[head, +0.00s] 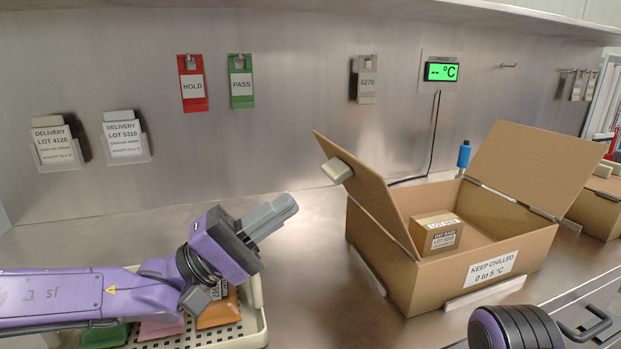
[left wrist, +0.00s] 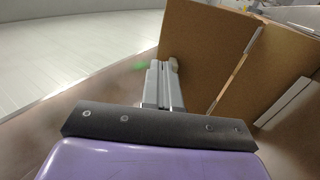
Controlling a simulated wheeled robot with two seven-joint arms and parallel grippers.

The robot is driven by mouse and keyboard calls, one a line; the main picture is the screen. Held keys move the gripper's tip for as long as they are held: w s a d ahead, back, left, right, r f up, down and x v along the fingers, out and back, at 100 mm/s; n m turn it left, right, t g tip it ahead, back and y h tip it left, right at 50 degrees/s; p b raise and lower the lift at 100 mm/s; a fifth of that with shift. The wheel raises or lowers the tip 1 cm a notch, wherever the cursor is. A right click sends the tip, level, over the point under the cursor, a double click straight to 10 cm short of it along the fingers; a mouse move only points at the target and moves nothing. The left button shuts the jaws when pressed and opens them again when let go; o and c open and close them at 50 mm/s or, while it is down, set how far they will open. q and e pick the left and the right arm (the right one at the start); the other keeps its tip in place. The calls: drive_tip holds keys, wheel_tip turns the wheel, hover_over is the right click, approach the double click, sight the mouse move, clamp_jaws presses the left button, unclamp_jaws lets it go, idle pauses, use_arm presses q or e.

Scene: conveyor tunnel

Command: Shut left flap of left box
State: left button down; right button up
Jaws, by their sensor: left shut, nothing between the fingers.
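The left box (head: 440,285) is an open brown carton with a "KEEP CHILLED 0 to 5 °C" label on its front. Its left flap (head: 372,190) stands up, leaning outward to the left, with a beige block (head: 337,170) on its outer face. The flap also shows in the left wrist view (left wrist: 205,55). My left gripper (head: 287,207) is shut and empty, left of the flap and apart from it in the head view. In the left wrist view its fingers (left wrist: 163,80) point toward the flap's outer side. My right gripper is out of view.
A small labelled carton (head: 437,233) lies inside the box. The box's right flap (head: 535,165) is also raised. A beige crate (head: 245,335) with coloured items lies under my left arm. Another box (head: 597,208) stands at the right edge. Bare counter lies between crate and box.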

sight(355, 161)
use_arm(q)
drive_tip(key=x, duration=0.4)
drive_tip(key=p+x, duration=0.1)
drive_tip(key=x, duration=0.4)
drive_tip(key=shift+s+d+r, duration=0.1)
drive_tip(key=shift+s+d, duration=0.05)
drive_tip(key=shift+d, duration=0.15)
